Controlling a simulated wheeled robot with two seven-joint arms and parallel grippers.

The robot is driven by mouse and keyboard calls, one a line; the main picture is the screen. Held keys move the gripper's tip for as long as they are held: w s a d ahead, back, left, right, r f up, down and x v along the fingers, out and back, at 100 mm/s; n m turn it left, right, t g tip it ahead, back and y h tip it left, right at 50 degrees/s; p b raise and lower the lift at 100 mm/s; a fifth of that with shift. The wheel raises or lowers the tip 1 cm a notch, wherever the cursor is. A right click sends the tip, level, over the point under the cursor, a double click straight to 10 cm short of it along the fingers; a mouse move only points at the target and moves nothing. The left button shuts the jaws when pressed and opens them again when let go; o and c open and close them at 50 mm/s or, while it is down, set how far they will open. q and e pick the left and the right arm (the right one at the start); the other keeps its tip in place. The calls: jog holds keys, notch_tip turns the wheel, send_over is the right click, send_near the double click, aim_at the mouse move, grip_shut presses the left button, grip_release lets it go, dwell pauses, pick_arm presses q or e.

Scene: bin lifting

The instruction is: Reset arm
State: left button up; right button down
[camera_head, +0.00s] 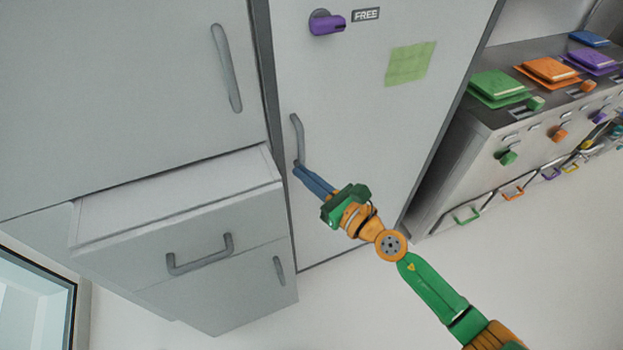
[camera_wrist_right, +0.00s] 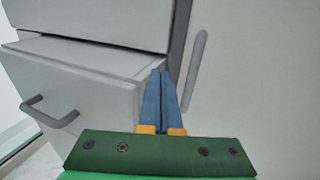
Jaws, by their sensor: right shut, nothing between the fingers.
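My right arm comes in from the lower right in the head view. Its gripper (camera_head: 300,172) has blue fingers that are shut with nothing between them. The fingertips are near the lower end of the grey handle (camera_head: 297,138) on the tall white door marked FREE; I cannot tell whether they touch it. In the right wrist view the closed fingers (camera_wrist_right: 162,85) point up, between the open drawer (camera_wrist_right: 85,75) and the door handle (camera_wrist_right: 195,70). My left gripper is not in view.
The pulled-out drawer (camera_head: 200,240) stands left of my right gripper. A cabinet above it has a long handle (camera_head: 226,68). A counter unit (camera_head: 480,150) with coloured knobs and books stands at the right. Open floor (camera_head: 560,240) lies in front of that unit.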

jog(key=s+d+f+m+g+h, duration=0.1)
jog(key=s+d+f+m+h, duration=0.4)
jog(key=f+m, duration=0.45)
jog(key=s+d+f+m+g+h, duration=0.2)
jog(key=s+d+f+m, duration=0.1)
jog(key=d+f+m, duration=0.55)
jog(key=s+d+f+m+g+h, duration=0.1)
jog(key=s+d+f+m+h, duration=0.3)
jog(key=f+m, duration=0.7)
jog(key=s+f+m+g, duration=0.2)
jog(key=s+f+m, duration=0.2)
jog(key=s, duration=0.5)
jog(key=s+d+f+m+g, duration=0.1)
jog(key=s+f+m+g, duration=0.2)
jog(key=s, duration=0.5)
jog(key=s+d+f+m+g+h, duration=0.1)
jog(key=s+f+m+g, duration=0.2)
jog(key=s, duration=0.6)
notch_tip(320, 180, down, 2)
jog(key=m, duration=0.3)
jog(key=shift+s+d+f, duration=0.25)
jog(key=shift+s, duration=0.1)
